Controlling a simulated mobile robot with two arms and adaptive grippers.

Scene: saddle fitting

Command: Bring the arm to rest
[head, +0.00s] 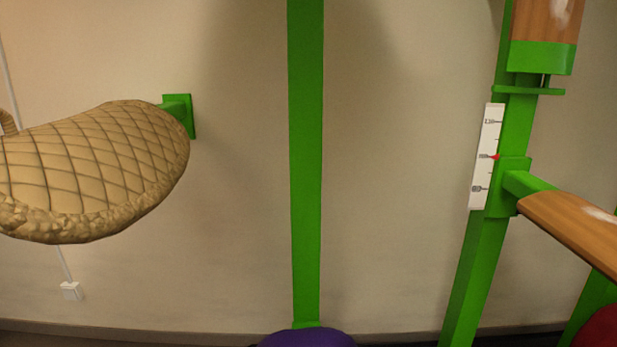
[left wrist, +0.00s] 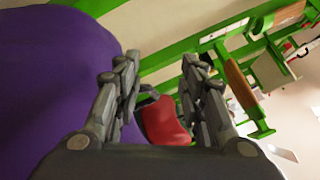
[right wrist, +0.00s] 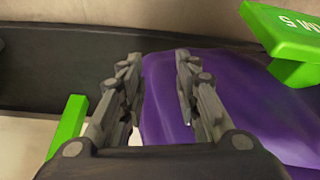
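No gripper shows in the head view. In the left wrist view my left gripper (left wrist: 165,80) is open, its two fingers apart. A purple surface (left wrist: 70,85) fills the left side there, and a red object (left wrist: 165,120) shows beyond the fingers. In the right wrist view my right gripper (right wrist: 155,75) is open, with a purple object (right wrist: 215,85) beyond and to the right of its fingers. Nothing is held between either pair of fingers. A tan quilted saddle-like pad (head: 90,170) hangs on a green wall bracket (head: 180,115) at the left of the head view.
A green upright post (head: 306,170) stands mid-view, with a purple top (head: 306,338) at its foot. At right, a green stand (head: 475,270) carries a white scale (head: 487,155) with a red pointer and a wooden arm (head: 570,225).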

